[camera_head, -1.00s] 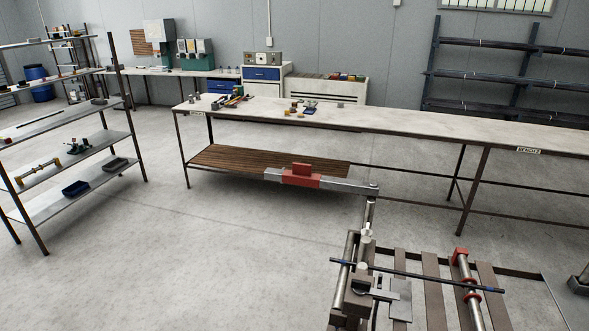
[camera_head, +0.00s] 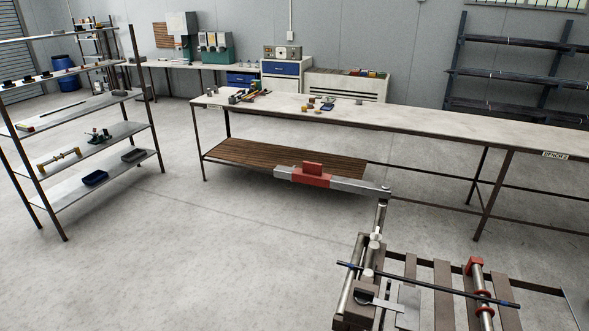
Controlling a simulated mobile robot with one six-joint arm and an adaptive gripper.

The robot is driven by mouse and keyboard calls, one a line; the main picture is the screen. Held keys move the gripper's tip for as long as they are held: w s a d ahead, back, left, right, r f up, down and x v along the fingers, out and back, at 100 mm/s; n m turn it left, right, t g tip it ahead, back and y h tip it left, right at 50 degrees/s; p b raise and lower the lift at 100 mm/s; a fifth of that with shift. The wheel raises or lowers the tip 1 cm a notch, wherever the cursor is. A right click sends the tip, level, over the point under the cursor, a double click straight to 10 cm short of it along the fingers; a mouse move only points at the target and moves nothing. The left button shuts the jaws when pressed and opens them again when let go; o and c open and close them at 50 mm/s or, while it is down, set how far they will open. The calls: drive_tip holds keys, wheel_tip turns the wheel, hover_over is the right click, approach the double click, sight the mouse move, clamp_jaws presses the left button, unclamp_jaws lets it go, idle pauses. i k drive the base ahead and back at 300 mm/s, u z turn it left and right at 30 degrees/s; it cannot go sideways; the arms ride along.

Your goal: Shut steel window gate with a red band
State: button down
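The steel window gate (camera_head: 349,183) is a flat grey bar with a red band (camera_head: 312,176) around it and a red block on top of the band. Its right end sits on an upright post (camera_head: 381,215) at the machine's back left corner. The bar points left, away from the machine, in front of the long bench's lower shelf. The machine (camera_head: 442,285) has brown slats, metal rails and a dark rod (camera_head: 430,284) lying across it. My gripper is not in the view.
A long bench (camera_head: 430,120) with small parts on top stands behind the gate. A metal shelf unit (camera_head: 75,148) stands at the left. Dark rod racks (camera_head: 510,75) are at the back right. The floor (camera_head: 210,260) at the front left is clear.

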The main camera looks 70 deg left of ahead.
sight(311, 174)
drive_tip(key=z, duration=0.15)
drive_tip(key=k, duration=1.8)
drive_tip(key=u, duration=1.05)
drive_tip(key=i, duration=1)
